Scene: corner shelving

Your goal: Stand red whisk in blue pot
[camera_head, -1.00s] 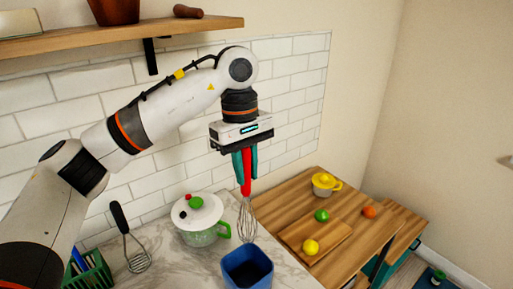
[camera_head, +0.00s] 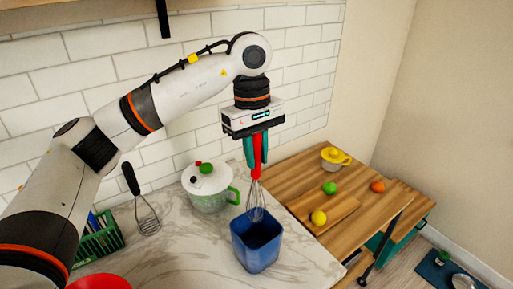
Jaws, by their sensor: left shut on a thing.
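The red whisk (camera_head: 257,171) hangs upright from my left gripper (camera_head: 256,152), whose teal fingers are shut on its red handle. Its wire end points down over the blue pot (camera_head: 257,250), a square, open-topped container on the marble counter. The lower wires overlap the pot's back rim in the picture. I cannot tell whether the wire tip is inside the pot or above and behind it. My right gripper is not in view.
A white-lidded pot with a green handle (camera_head: 207,189) stands behind the blue pot. A black-handled masher (camera_head: 142,199) and a green basket (camera_head: 98,238) are to the left. A red round thing (camera_head: 98,282) shows at the bottom edge. Wooden boards with fruit (camera_head: 326,211) lie right.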

